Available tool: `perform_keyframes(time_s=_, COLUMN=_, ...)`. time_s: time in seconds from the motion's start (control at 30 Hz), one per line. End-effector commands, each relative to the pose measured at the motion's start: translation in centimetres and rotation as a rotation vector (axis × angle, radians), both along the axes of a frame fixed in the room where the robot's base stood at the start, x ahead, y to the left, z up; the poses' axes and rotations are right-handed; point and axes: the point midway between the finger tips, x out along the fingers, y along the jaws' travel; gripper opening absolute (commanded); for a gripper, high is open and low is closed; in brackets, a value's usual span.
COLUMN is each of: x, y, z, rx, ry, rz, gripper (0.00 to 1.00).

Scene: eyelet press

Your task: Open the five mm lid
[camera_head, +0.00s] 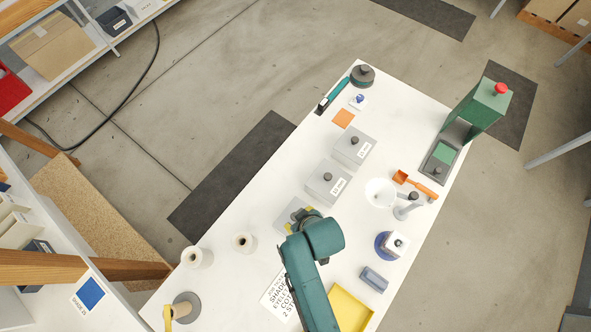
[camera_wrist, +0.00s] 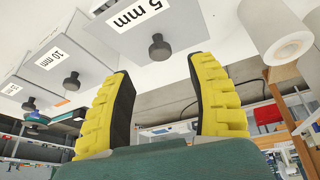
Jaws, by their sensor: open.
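The grey box with the 5 mm label (camera_wrist: 182,15) is at the top of the wrist view. The dark round knob (camera_wrist: 158,48) of its lid shows just beyond my fingertips. The lid looks shut. My gripper (camera_wrist: 160,68) is open, with a yellow-padded finger on either side and clear gaps between them and the knob. In the head view my gripper (camera_head: 301,220) is at the same box (camera_head: 288,213), which my arm partly covers, hiding its label and knob.
Two similar knobbed boxes, the 10 mm one (camera_head: 326,184) and another (camera_head: 354,148), stand in a row behind. Cream spools (camera_head: 197,258) are to the left.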

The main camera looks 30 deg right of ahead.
Motion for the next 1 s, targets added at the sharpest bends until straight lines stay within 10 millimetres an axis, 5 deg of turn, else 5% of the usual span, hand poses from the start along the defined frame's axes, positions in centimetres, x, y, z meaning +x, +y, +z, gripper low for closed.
perform_keyframes(time_s=0.3, x=2.2, y=0.0, z=-5.3, rx=0.0, ry=0.0, rz=0.0, gripper=0.58)
perform_keyframes(time_s=0.63, x=2.4, y=0.0, z=-5.7, rx=0.0, ry=-0.001, rz=0.0, gripper=0.59)
perform_keyframes(time_s=0.93, x=2.4, y=0.0, z=-5.7, rx=0.0, ry=-0.001, rz=0.0, gripper=0.01)
perform_keyframes(time_s=1.0, x=2.4, y=0.0, z=-5.7, rx=0.0, ry=-0.001, rz=0.0, gripper=0.0)
